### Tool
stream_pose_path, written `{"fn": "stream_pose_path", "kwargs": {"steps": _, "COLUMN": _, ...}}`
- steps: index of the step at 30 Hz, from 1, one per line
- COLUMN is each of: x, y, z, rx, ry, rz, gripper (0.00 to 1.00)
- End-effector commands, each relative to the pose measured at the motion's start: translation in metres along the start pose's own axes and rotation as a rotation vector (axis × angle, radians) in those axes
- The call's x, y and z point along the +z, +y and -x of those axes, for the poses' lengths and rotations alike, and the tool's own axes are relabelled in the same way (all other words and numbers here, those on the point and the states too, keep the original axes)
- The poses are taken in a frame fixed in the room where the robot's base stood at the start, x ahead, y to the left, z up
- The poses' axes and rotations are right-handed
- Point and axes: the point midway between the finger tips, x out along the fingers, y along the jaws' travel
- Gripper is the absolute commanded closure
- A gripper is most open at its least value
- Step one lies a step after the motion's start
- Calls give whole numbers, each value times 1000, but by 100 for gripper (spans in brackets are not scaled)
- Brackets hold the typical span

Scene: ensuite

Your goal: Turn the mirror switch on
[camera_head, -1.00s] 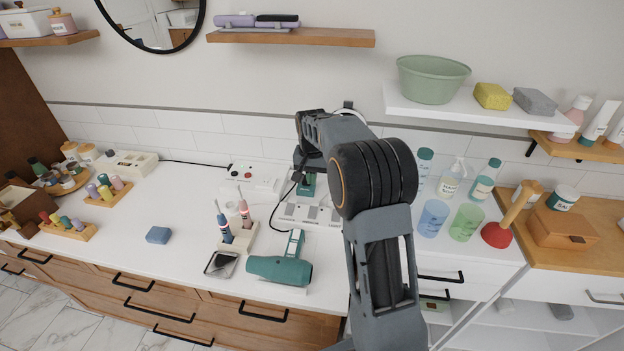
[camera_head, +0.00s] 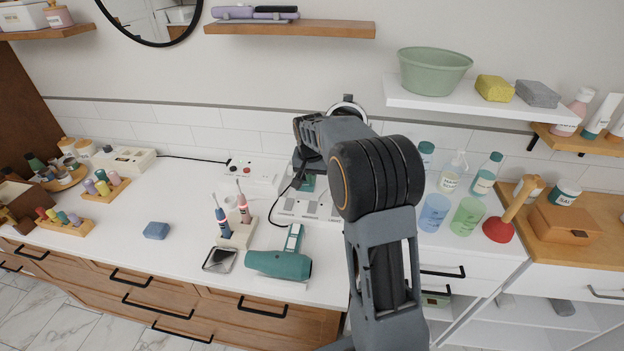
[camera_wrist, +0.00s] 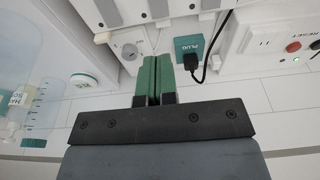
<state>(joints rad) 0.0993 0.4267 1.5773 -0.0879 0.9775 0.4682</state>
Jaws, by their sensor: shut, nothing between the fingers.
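My gripper (camera_wrist: 155,62) shows in the wrist view with its two green fingers together and nothing between them. The fingertips are in front of a white switch panel (camera_wrist: 150,38), beside a round key-like dial (camera_wrist: 130,51) and left of a teal plug (camera_wrist: 188,50). I cannot tell whether they touch the panel. In the head view the white panel (camera_head: 292,207) is partly behind my arm, and my fingers are hidden there. No readable label marks the mirror switch. The round mirror (camera_head: 150,12) hangs at the upper left.
A white box (camera_head: 252,172) with red and green buttons stands left of the panel; a black cord runs nearby. A teal hair dryer (camera_head: 280,262) and toothbrush holder (camera_head: 238,232) are in front. Bottles and cups (camera_head: 434,212) stand to the right, below a white shelf (camera_head: 450,103).

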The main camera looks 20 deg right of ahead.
Motion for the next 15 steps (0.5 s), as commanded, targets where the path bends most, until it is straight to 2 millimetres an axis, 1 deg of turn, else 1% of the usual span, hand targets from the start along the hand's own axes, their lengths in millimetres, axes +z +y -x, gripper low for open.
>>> {"fn": "stream_pose_path", "kwargs": {"steps": 1, "x": 0, "y": 0, "z": -10, "rx": 2, "ry": -5, "rz": 0, "gripper": 100}}
{"fn": "stream_pose_path", "kwargs": {"steps": 9, "x": 1, "y": 0, "z": -61, "rx": 2, "ry": -5, "rz": 0, "gripper": 100}}
{"fn": "stream_pose_path", "kwargs": {"steps": 15, "x": 0, "y": 0, "z": -91, "rx": 1, "ry": -3, "rz": 0, "gripper": 100}}
